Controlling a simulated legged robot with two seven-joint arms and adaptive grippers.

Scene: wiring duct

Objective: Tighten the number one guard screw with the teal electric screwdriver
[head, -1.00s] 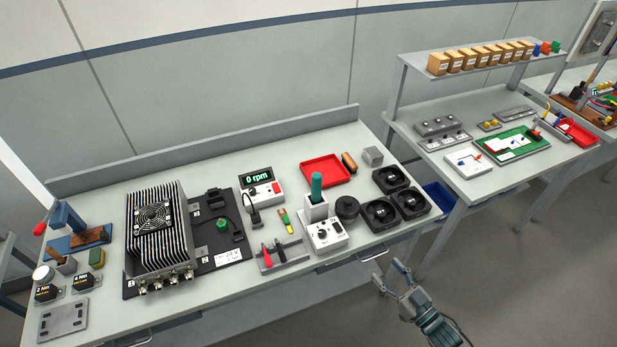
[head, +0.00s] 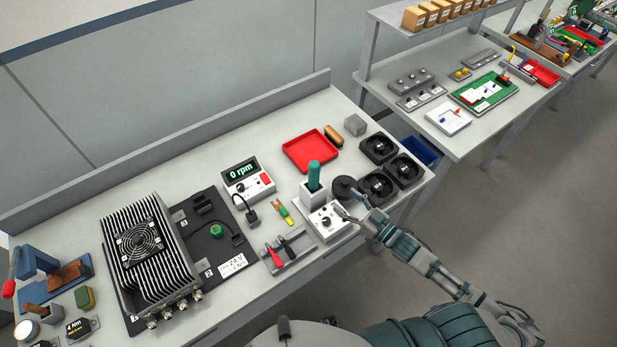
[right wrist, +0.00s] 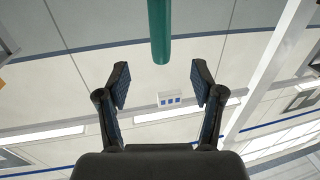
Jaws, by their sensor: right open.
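The teal electric screwdriver (head: 314,177) stands upright in a grey holder (head: 312,196) on a white control box (head: 325,221). In the right wrist view its teal shaft (right wrist: 159,30) hangs in from the top, beyond the open fingers. My right gripper (head: 352,204) is open and empty, just right of the holder, near the control box. It shows open in the right wrist view (right wrist: 158,82). The finned unit (head: 150,250) has a round fan guard (head: 140,246) on top; its screws are too small to tell apart. My left gripper is not in view.
A dark round part (head: 344,188) sits close beside the holder and my right gripper. Black fans (head: 378,186) lie at the right.

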